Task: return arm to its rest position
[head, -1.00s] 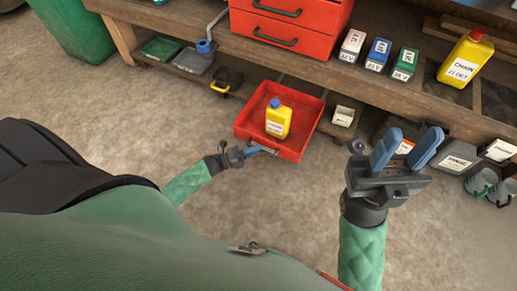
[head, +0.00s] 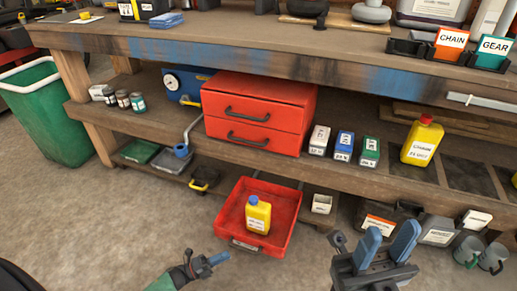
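My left gripper (head: 217,261) is low in the head view, just left of and in front of the open red drawer (head: 285,210). A small gap shows between its blue fingertips and the drawer front. It is seen side-on, so I cannot tell whether its fingers are apart. My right gripper (head: 390,243) is at the lower right with its two blue fingers spread and nothing between them. A yellow bottle with a blue cap (head: 258,216) stands upright in the drawer. Most of both arms is below the picture.
The workbench (head: 345,62) and its lower shelf (head: 365,175) run across the view. A red drawer cabinet (head: 258,110) and a yellow bottle with a red cap (head: 422,142) stand on the shelf. A green bin (head: 45,115) is at left. Floor in front is clear.

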